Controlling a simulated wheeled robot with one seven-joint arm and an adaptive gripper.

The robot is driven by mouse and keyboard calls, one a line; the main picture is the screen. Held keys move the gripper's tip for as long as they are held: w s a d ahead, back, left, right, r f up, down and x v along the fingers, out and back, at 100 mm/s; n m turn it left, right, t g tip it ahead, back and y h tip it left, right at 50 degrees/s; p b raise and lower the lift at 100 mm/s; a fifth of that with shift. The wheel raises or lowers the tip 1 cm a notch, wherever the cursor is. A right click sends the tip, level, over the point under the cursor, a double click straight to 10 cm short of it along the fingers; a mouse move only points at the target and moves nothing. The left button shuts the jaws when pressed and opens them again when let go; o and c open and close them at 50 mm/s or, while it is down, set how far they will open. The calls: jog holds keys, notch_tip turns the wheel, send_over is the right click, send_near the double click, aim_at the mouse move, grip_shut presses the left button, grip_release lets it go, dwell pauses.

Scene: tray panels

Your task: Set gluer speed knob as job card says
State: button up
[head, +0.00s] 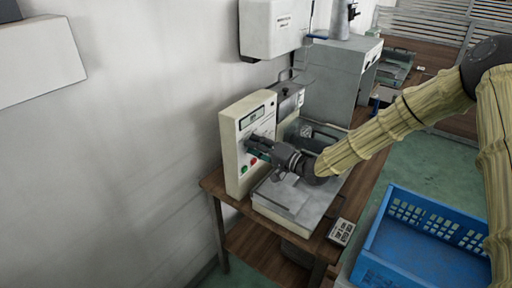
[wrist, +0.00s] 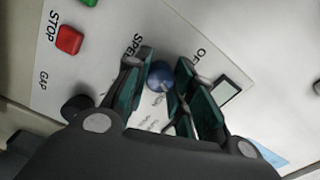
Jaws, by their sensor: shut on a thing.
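The gluer (head: 233,157) is a cream upright panel with a small display, facing right on a wooden bench. A blue round knob (wrist: 160,76) sits beside printed letters that begin "SPE", partly hidden by a finger. My gripper (wrist: 166,66) has its teal-padded fingers on either side of this knob and is shut on it. In the head view my gripper (head: 254,144) reaches the panel face from the right and hides the knob. A pointer mark or scale setting is not readable. A small printed card (head: 341,232) lies on the bench's front corner; its text is too small to read.
A red STOP button (wrist: 69,40) and a dark knob (wrist: 76,106) by the word GAP are close to my fingers. A green button (head: 243,170) is on the panel. A metal tray (head: 296,196) lies below my wrist. A blue crate (head: 425,262) stands front right.

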jog(key=m, duration=0.5)
jog(key=shift+m+b, duration=0.3)
dwell(0.4)
jog(key=o, duration=1.1)
jog(key=shift+c, duration=0.2)
jog(key=shift+d, duration=0.15)
jog(key=v, duration=1.1)
jog(key=shift+s+d, duration=0.25)
jog(key=shift+d, duration=0.05)
